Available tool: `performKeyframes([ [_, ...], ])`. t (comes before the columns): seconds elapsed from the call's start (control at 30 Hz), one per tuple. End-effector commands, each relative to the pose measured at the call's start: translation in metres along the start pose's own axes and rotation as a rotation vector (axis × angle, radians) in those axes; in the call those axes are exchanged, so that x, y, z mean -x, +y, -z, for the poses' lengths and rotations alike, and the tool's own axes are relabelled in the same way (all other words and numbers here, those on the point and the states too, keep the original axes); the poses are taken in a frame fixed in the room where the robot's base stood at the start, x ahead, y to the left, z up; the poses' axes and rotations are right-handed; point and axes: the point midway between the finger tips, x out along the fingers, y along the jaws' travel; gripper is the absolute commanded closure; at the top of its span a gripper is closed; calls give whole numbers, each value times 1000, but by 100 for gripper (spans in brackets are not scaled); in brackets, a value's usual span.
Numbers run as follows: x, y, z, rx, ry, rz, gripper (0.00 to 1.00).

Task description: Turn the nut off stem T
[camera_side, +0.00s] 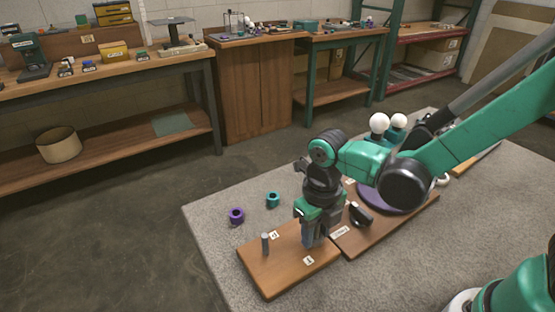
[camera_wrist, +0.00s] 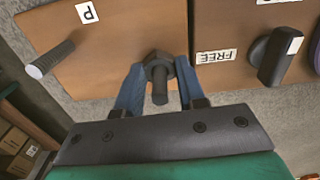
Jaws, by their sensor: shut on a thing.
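My gripper (camera_side: 314,238) points down over the wooden board (camera_side: 283,280). In the wrist view its two blue fingers (camera_wrist: 158,84) are shut on a dark hexagonal nut (camera_wrist: 157,57), one on each side. A dark threaded stem (camera_wrist: 160,90) stands through the nut. In the side view the fingers hide the nut and its stem. A bare grey stem (camera_side: 265,243) stands at the board's left part, and it also shows in the wrist view (camera_wrist: 50,60). A label reading roughly P (camera_wrist: 86,12) lies on the board; I cannot clearly read which label marks the gripped stem.
A second board (camera_side: 358,243) adjoins on the right, with a FREE label (camera_wrist: 216,56), a dark knob (camera_side: 360,214) and a purple disc (camera_side: 384,199). A purple ring (camera_side: 237,216) and a teal ring (camera_side: 273,200) lie loose on the grey table (camera_side: 210,220). White bulbs (camera_side: 379,122) stand behind.

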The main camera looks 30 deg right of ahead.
Motion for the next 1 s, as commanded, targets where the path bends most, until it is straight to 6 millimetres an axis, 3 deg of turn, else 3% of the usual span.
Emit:
performKeyframes([
  [0.17,0,0,0,2,0,0,100],
  [0.2,0,0,0,1,0,0,57],
  [0.27,0,0,0,1,0,0,42],
  [0.57,0,0,0,-14,0,0,42],
  [0.9,0,0,0,-515,0,0,42],
  [1.0,0,0,0,-590,0,0,42],
])
